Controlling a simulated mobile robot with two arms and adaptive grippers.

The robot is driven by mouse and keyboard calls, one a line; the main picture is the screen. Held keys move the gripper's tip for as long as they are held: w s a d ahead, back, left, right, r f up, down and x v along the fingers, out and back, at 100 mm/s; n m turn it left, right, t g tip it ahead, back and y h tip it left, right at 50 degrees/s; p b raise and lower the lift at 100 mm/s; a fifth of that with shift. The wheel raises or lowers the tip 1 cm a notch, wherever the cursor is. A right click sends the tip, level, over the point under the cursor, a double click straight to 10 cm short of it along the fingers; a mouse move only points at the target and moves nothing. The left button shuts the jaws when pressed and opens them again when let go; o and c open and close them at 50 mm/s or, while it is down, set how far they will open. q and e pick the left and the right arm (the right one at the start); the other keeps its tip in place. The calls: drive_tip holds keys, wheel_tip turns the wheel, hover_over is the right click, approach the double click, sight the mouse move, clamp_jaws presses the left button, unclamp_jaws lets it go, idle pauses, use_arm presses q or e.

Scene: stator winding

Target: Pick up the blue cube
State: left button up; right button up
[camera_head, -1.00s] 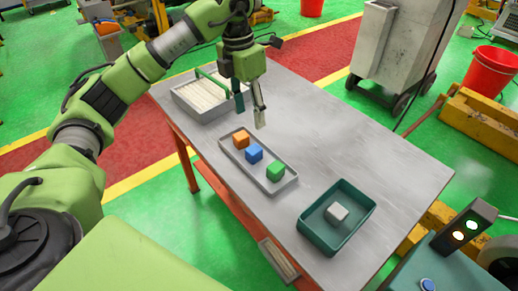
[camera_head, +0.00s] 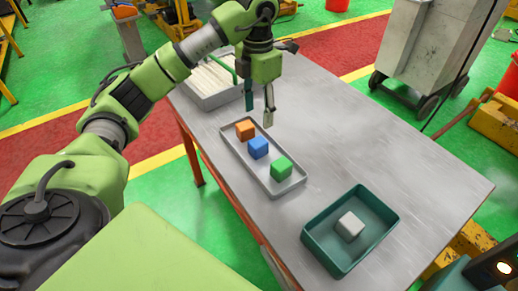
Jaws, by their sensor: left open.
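The blue cube (camera_head: 258,147) sits in a narrow grey tray (camera_head: 292,186) on the metal table. It lies between an orange cube (camera_head: 245,129) and a green cube (camera_head: 281,167). My left gripper (camera_head: 259,110) is open and empty. It points down above the far end of the tray, near the orange cube and beyond the blue one, with its fingers apart. My right gripper does not show.
A dark green bin (camera_head: 378,200) holding a pale cube (camera_head: 351,226) stands at the near right of the table (camera_head: 400,150). A grey box with white contents (camera_head: 209,78) stands at the far left, behind my left gripper. The table's right side is clear.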

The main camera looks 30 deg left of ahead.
use_arm(q)
hover_over(258, 142)
drive_tip(key=f, duration=0.5)
drive_tip(key=shift+w+a, duration=0.15)
drive_tip(key=shift+w, duration=0.15)
drive_tip(key=f, duration=0.1)
drive_tip(key=f+p, duration=0.1)
drive_tip(key=f, duration=0.1)
drive_tip(key=f+p, duration=0.1)
drive_tip(key=shift+s+f, duration=0.3)
drive_tip(key=shift+f, duration=0.35)
drive_tip(key=c, duration=1.2)
